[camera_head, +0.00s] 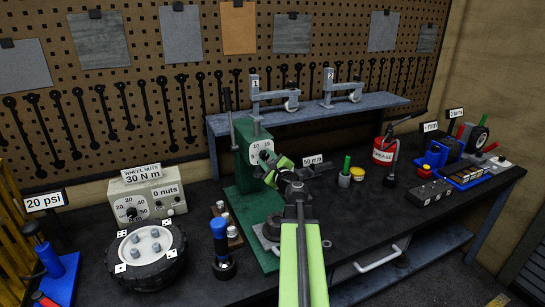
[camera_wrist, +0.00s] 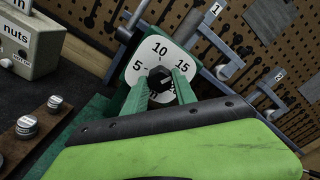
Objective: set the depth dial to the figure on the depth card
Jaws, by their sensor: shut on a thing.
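The depth dial is a white plate (camera_wrist: 157,51) with a dark knob (camera_wrist: 160,79) at its centre. It is on the green press (camera_head: 243,155) at mid bench. The figures 5, 10 and 15 show in the wrist view; the lower part of the dial is hidden by my fingers. My gripper (camera_wrist: 161,88) has its two green fingers shut on the knob, one on each side. I cannot tell which figure the knob points to.
A wheel (camera_head: 146,256) and a torque box (camera_head: 151,194) stand left. A blue-topped tool (camera_head: 220,240) is near the press base. A grease tin (camera_head: 383,151) and green-handled pot (camera_head: 345,175) stand right. A raised shelf (camera_head: 310,113) runs behind.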

